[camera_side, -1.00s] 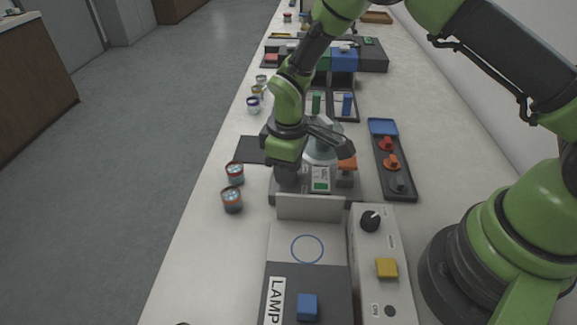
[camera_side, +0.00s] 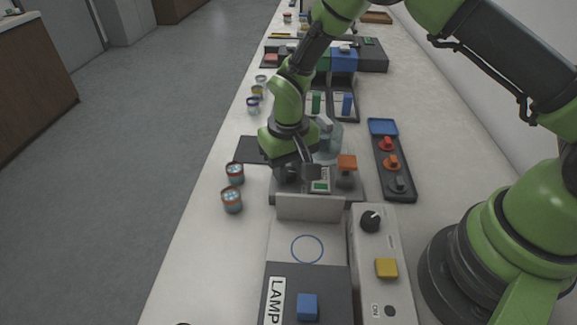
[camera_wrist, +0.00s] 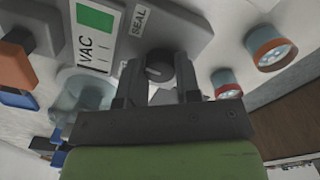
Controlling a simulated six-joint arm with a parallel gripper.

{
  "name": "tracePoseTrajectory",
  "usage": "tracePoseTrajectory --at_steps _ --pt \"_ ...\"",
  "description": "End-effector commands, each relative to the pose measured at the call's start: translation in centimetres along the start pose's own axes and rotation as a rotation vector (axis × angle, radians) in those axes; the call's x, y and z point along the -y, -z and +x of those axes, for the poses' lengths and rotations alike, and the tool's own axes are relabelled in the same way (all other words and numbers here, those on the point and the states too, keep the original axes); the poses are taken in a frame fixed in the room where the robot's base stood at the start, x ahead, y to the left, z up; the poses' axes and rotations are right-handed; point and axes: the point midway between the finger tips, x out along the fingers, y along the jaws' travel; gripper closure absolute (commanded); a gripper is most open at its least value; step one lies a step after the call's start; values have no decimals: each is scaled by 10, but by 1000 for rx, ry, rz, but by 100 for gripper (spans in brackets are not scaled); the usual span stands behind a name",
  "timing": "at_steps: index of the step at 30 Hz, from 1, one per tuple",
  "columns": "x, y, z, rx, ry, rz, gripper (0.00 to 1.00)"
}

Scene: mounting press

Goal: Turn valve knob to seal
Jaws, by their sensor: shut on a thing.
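The valve knob (camera_wrist: 159,66) is a dark round knob beside the SEAL label (camera_wrist: 139,20) in the wrist view. My gripper (camera_wrist: 160,83) has one finger on each side of the knob and is shut on it. In the side view my gripper (camera_side: 297,171) is low over the left part of the grey press base (camera_side: 325,196), and the knob is hard to make out behind the fingers. The VAC panel (camera_wrist: 93,35) with its green screen is left of the knob in the wrist view; the screen also shows in the side view (camera_side: 320,186).
An orange-topped post (camera_side: 347,164) and a clear dome (camera_side: 328,145) stand close to my gripper. Two small jars (camera_side: 232,200) are to the left. A dark tray with knobs (camera_side: 393,165) lies right. A lamp box (camera_side: 308,290) is in front.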

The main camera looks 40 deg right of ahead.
Motion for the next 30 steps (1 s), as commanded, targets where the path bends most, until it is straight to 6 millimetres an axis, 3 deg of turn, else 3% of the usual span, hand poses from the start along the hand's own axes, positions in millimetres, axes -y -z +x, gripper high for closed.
tracePoseTrajectory --at_steps 15,30 --pt "0 -1 0 3 -1 443 93" --pt "0 -1 -1 3 -1 617 93"
